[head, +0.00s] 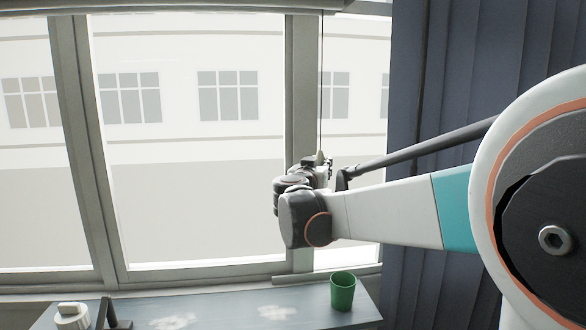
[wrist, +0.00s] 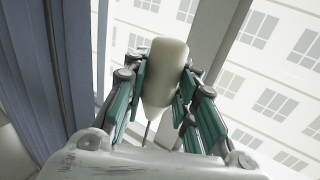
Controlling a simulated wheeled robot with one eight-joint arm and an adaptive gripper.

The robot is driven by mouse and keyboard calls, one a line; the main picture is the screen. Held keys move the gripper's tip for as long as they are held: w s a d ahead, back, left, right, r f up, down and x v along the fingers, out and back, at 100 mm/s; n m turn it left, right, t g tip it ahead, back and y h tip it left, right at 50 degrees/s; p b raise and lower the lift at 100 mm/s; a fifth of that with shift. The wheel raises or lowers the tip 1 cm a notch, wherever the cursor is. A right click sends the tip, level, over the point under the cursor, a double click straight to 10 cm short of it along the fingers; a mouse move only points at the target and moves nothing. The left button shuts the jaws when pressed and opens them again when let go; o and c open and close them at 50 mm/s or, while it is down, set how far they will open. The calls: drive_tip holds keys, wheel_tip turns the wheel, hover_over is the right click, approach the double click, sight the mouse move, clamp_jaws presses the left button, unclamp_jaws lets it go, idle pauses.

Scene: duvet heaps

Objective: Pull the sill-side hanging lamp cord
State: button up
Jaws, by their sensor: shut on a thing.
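A thin dark cord (head: 321,90) hangs straight down in front of the window in the head view. It runs into my gripper (head: 322,165). In the wrist view a cream, rounded pull knob (wrist: 165,75) sits between the green-padded fingers of my gripper (wrist: 164,88), which is shut on it. A short thin line of cord (wrist: 148,133) shows at the knob's narrow end. In the head view the knob is mostly hidden by the gripper. No second cord and no lamp shows.
Below the gripper is a sill or table top (head: 225,312) with a green cup (head: 342,291) at its right and a white object (head: 72,316) at its left. A dark blue curtain (head: 405,90) hangs right of the window, behind my arm. A window post (head: 302,90) stands close by.

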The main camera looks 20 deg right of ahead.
drive_tip(key=shift+f+b, duration=0.75)
drive_tip(key=shift+f, duration=0.35)
drive_tip(key=shift+r, duration=0.2)
drive_tip(key=shift+r+p, duration=1)
drive_tip(key=shift+r, duration=0.4)
drive_tip(key=o, duration=1.1)
drive_tip(key=shift+o, duration=0.2)
drive_tip(key=shift+s, duration=0.1)
drive_tip(key=v, duration=0.8)
drive_tip(key=shift+p, duration=0.3)
